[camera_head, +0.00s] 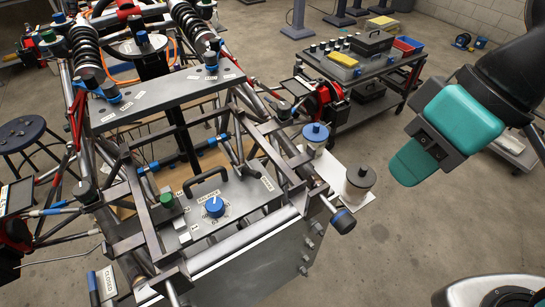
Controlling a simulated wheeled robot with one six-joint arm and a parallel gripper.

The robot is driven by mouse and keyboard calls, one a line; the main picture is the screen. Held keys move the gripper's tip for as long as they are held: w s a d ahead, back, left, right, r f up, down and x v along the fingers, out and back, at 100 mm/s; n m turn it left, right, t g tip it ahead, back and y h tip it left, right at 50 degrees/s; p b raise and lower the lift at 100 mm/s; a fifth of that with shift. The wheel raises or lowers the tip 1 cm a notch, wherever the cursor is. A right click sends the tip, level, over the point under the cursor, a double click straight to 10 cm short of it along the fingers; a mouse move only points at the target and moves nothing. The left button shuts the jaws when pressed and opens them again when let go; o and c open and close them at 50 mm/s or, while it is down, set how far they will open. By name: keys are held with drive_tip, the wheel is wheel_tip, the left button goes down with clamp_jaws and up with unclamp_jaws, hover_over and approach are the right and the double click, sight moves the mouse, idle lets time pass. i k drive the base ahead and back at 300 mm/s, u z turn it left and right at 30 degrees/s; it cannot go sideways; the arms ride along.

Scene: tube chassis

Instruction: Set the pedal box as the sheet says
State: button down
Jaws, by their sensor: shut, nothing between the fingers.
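The pedal box (238,229) sits at the front end of the tube chassis. On it are a blue rotary knob (213,206) with a white pointer on a labelled dial, a green cap (167,199) and a black handle (206,178). The dial setting is too small to read. Two pale reservoirs stand on white plates to its right, one with a blue cap (315,131), one with a black cap (361,176). My gripper (408,166) hangs at the right, shut and empty, apart from everything. I cannot make out the sheet.
Chassis tubes (255,130) and blue-collared springs rise behind the box. A lever labelled CLOSED (104,284) is at bottom left. A tool cart (365,75) with trays stands behind, a stool (22,135) at left.

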sight(244, 196)
drive_tip(key=z, duration=0.4)
drive_tip(key=k, duration=1.05)
drive_tip(key=u, duration=1.45)
drive_tip(key=i, duration=0.5)
